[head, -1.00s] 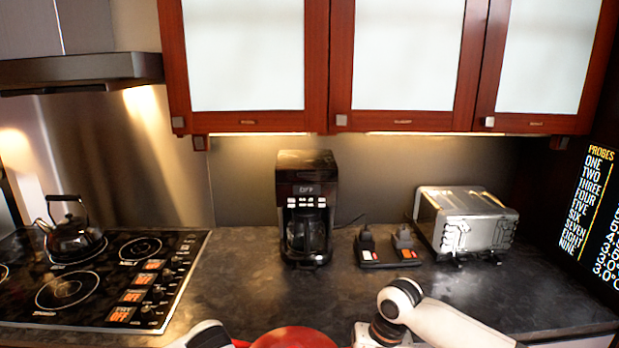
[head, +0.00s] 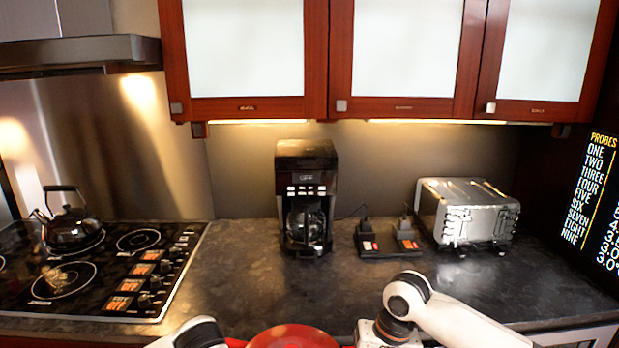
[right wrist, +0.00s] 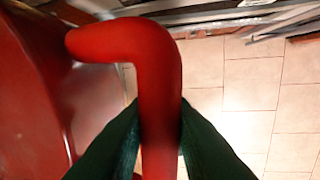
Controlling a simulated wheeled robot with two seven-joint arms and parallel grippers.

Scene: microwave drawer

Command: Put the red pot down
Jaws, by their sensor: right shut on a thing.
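The red pot (head: 292,338) shows at the bottom edge of the head view, with only its round top in the picture. In the right wrist view the pot's red side (right wrist: 35,95) fills the left, and its curved red handle (right wrist: 158,75) runs down the middle. My right gripper (right wrist: 158,130) has its two green fingers shut on this handle, one on each side. The pot is held over the floor, in front of the counter's edge. At the left of the pot a white and black part of my left arm shows, but the left gripper's fingers are out of view.
The dark countertop (head: 240,290) has free room at its front and middle. The coffee maker (head: 305,200), two small dark devices (head: 385,240) and a silver toaster (head: 468,212) stand toward the back. The cooktop (head: 90,270) at the left holds a black kettle (head: 70,228).

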